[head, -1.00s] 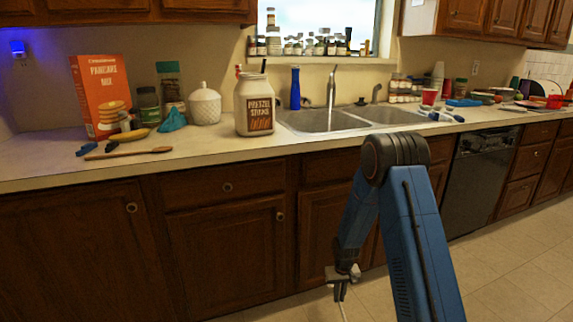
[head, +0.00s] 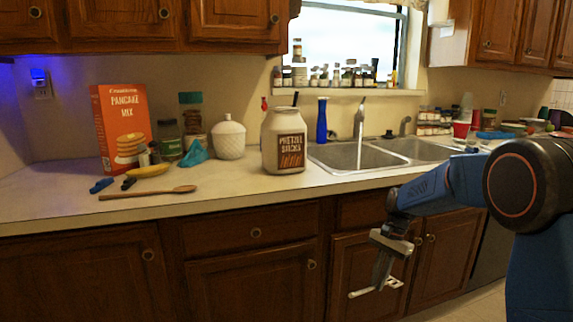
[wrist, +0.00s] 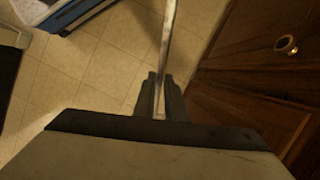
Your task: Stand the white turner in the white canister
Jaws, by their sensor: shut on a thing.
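The white turner (head: 365,292) is held in my gripper (head: 382,284), low in front of the cabinet doors and below the counter top. It lies nearly level in the head view. In the wrist view its thin pale shaft (wrist: 168,45) runs up from between the closed fingers (wrist: 160,100); its far end is out of frame. The white canister (head: 270,137), with a "Pretzel Sticks" label, stands upright on the counter left of the sink. A dark stick shows at its mouth. My gripper is below and to the right of it, well apart.
A lidded white jar (head: 229,140), a blue cloth (head: 194,154) and an orange pancake mix box (head: 122,130) stand left of the canister. A wooden spoon (head: 150,192) lies in front. A blue bottle (head: 322,120) and the sink (head: 345,158) are to the right. Counter before the canister is clear.

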